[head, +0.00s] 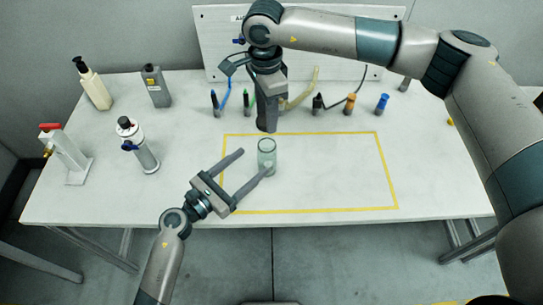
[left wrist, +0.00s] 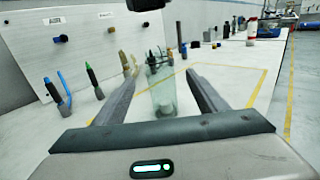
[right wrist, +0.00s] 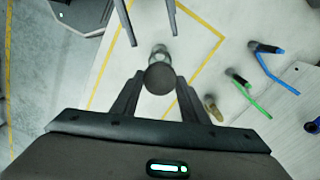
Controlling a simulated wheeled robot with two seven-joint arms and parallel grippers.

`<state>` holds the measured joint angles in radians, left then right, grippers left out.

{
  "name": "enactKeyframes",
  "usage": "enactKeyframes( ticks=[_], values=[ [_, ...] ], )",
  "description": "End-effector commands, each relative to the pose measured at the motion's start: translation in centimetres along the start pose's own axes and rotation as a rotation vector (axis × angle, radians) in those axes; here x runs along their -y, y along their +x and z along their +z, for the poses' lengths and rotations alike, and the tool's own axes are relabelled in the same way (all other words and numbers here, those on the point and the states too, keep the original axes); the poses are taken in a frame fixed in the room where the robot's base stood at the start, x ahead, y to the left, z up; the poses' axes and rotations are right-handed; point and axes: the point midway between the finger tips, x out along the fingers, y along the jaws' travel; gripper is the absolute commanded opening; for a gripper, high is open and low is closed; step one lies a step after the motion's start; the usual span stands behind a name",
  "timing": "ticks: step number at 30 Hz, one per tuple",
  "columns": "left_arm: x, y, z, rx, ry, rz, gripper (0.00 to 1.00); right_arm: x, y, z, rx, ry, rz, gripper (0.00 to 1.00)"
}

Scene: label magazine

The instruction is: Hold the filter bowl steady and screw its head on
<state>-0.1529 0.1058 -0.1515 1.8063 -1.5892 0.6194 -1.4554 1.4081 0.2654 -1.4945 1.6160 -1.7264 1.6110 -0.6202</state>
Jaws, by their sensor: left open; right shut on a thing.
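The filter bowl (head: 267,146) is a clear, greenish cup standing upright inside the yellow outline on the table. My left gripper (head: 257,159) is open, with one finger on each side of the bowl; I cannot tell whether either touches it. The bowl also shows between the open fingers in the left wrist view (left wrist: 163,98). My right gripper (head: 267,128) points down above the bowl. In the right wrist view it is shut on a dark round piece, the filter head (right wrist: 160,79), with the bowl (right wrist: 160,51) partly hidden beyond it.
A spray can (head: 140,150), two bottles and a valve stand (head: 70,160) are at the left. The right part of the yellow outline (head: 385,165) is clear.

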Motion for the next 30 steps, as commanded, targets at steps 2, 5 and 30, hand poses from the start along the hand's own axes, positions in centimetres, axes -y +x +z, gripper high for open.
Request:
enactKeyframes(
  ticks=[2, 5, 30],
  values=[
    [0.0, 0.0, 0.0, 0.000, -0.001, 0.001, 0.66, 0.0, 0.0, 0.0, 0.000, 0.000, 0.000, 0.20],
    [0.0, 0.0, 0.0, 0.001, -0.002, 0.001, 0.66, 0.0, 0.0, 0.0, 0.000, 0.000, 0.000, 0.20],
    [-0.1, 8.5, 0.2, 0.004, -0.006, 0.003, 0.66, 0.0, 0.0, 0.0, 0.000, 0.000, 0.000, 0.20]
  ],
)
